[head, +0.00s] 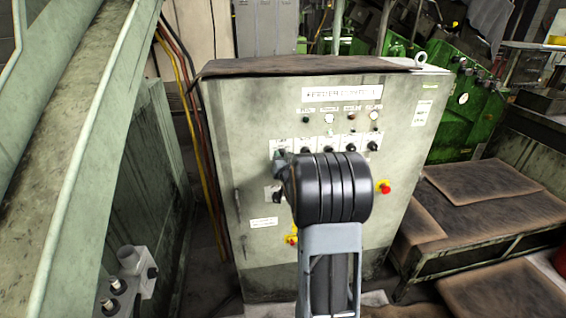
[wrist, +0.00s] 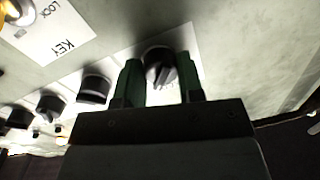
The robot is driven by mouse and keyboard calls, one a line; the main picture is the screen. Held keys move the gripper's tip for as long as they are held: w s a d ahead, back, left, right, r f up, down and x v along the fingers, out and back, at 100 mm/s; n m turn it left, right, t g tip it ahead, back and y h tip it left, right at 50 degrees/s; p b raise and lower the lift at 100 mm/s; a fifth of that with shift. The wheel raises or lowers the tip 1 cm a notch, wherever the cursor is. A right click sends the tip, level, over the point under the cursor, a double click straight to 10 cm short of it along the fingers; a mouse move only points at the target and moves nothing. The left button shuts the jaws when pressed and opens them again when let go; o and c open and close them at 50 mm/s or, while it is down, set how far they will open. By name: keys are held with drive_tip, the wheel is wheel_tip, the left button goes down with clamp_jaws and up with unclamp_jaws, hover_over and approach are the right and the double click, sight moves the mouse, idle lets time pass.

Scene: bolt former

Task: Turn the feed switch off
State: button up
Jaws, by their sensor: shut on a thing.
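My gripper (head: 281,157) is at the left end of a row of black rotary switches on the grey control cabinet (head: 232,120). In the wrist view its two green fingers (wrist: 161,82) stand on either side of a black rotary knob (wrist: 158,58), shut on it. The knob is at the end of the row, on a white label plate. Its pointer looks tilted. In the head view my gripper and wrist largely hide this knob. The small label text is too blurred to confirm that it is the feed switch.
Neighbouring black knobs (wrist: 94,88) sit close beside the held one. Another switch (head: 277,196) is below, and a red emergency button (head: 383,187) is at right. A key switch (wrist: 18,12) shows in the wrist view. A brown-topped table (head: 480,182) stands at right.

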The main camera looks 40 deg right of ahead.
drive_tip(key=n+b, duration=0.7)
drive_tip(key=b, duration=0.3)
drive_tip(key=shift+b, duration=0.35)
drive_tip(key=shift+r+n+g, duration=0.1)
drive_tip(key=shift+n+g, duration=0.2)
drive_tip(key=o, duration=0.9)
drive_tip(key=v, duration=1.3)
drive_tip(key=shift+s+a, duration=0.15)
drive_tip(key=shift+s, duration=0.25)
